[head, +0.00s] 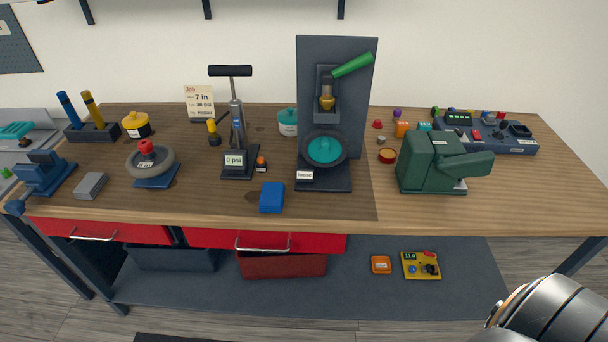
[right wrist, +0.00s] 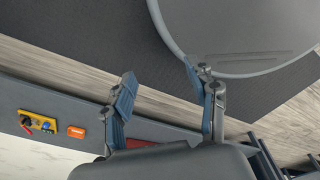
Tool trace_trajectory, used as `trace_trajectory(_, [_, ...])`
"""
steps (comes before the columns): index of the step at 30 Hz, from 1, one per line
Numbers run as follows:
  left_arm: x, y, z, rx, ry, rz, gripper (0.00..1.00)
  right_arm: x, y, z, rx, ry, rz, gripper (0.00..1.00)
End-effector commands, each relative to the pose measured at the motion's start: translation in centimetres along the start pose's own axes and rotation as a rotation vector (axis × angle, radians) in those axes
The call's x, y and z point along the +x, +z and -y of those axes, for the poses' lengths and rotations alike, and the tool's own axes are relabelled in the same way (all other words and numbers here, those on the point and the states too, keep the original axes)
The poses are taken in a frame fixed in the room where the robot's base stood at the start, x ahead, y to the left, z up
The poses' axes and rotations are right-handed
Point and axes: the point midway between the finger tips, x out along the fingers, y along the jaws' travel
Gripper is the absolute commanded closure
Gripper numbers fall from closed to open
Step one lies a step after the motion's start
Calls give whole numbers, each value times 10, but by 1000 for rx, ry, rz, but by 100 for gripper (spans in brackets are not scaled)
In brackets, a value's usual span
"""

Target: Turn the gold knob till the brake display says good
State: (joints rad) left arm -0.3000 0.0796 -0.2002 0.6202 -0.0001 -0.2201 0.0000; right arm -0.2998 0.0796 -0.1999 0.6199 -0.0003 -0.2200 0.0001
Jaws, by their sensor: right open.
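The gold knob (head: 327,102) sits below a green-handled lever (head: 352,65) on a dark upright stand (head: 308,70) at the back middle of the workbench. Under it is a dark wheel with a teal centre (head: 325,150). The small white brake display (head: 305,175) at the stand's foot seems to read "loose". My right gripper (right wrist: 162,80) is open and empty in the right wrist view, low over the floor by the lower shelf, well away from the knob. In the head view only part of my right arm shows, at the bottom right. My left gripper is out of view.
A green machine (head: 430,160) stands right of the stand, with small coloured parts between them. A pump (head: 237,120) with a 0 psi display stands to the left. A blue block (head: 272,197) lies near the front edge. The bench's front right is clear.

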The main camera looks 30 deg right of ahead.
Motion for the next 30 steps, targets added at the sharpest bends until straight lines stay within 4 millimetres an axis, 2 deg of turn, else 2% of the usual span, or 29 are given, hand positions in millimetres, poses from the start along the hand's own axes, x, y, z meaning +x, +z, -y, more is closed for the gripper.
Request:
trace_trajectory(9, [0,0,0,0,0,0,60,0,-1,-1,1,1,-1,42])
trace_trajectory(11, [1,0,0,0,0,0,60,0,-10,-5,5,6,-13,42])
trace_trajectory(13, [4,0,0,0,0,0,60,-1,-33,-14,15,18,-41,42])
trace_trajectory(14, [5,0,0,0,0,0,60,-3,-46,-20,21,24,-58,42])
trace_trajectory(17, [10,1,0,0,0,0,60,-16,-106,-45,52,55,-133,42])
trace_trajectory(18, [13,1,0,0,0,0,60,-25,-133,-57,66,70,-167,42])
trace_trajectory(20, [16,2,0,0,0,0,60,-44,-174,-74,87,92,-220,42])
trace_trajectory(21, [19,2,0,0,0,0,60,-58,-199,-86,101,107,-255,42])
trace_trajectory(23, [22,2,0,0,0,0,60,-83,-235,-102,121,128,-308,42])
trace_trajectory(24, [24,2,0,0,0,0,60,-102,-257,-113,134,142,-345,42])
trace_trajectory(26, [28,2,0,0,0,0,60,-132,-288,-127,153,163,-400,42])
trace_trajectory(27, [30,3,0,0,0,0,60,-155,-307,-135,165,176,-438,42])
trace_trajectory(29, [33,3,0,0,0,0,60,-190,-332,-147,182,196,-494,42])
trace_trajectory(30, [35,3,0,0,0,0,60,-215,-346,-153,194,207,-531,42])
